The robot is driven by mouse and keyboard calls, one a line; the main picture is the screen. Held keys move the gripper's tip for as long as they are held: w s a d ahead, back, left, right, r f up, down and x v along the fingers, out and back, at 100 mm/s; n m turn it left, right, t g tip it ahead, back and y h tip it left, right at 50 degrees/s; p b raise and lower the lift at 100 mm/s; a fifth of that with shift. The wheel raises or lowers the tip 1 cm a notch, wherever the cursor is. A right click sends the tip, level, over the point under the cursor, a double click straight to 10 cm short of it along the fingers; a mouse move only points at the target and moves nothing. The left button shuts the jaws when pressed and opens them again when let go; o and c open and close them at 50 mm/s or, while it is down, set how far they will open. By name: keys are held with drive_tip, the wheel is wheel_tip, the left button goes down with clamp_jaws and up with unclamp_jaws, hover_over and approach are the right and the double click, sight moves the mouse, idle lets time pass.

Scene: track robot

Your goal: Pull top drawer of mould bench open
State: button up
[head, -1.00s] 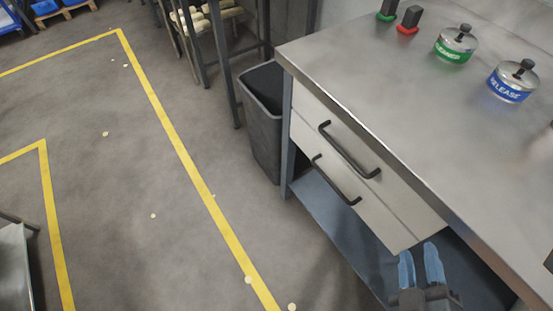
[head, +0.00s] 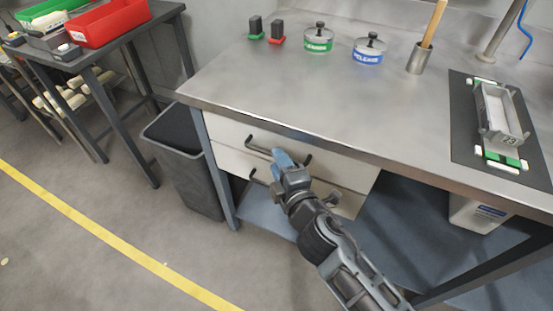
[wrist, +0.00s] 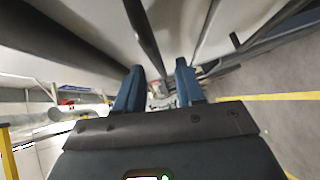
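The mould bench (head: 300,95) has two pale drawers under its left half, and both look shut. The top drawer (head: 228,134) has a black bar handle (head: 262,148). My gripper (head: 282,158) is at this handle, its blue fingers covering the middle of it. In the wrist view the fingers of my gripper (wrist: 160,85) are apart, and a dark bar, apparently the top handle (wrist: 146,38), runs into the gap between them. I cannot tell whether the fingers touch it. The lower drawer (head: 236,163) is partly hidden by my arm.
A dark bin (head: 190,165) stands against the bench's left leg. On the bench top are a green-labelled tin (head: 318,40), a blue-labelled tin (head: 368,50), a cup (head: 419,60) with a wooden handle in it, and a mould (head: 500,115) on a dark mat. Floor in front is clear.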

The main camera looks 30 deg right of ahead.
drive_tip(key=shift+w+d+f, duration=0.1)
drive_tip(key=shift+w+d, duration=0.05)
drive_tip(key=shift+w, duration=0.45)
clamp_jaws()
idle(0.3)
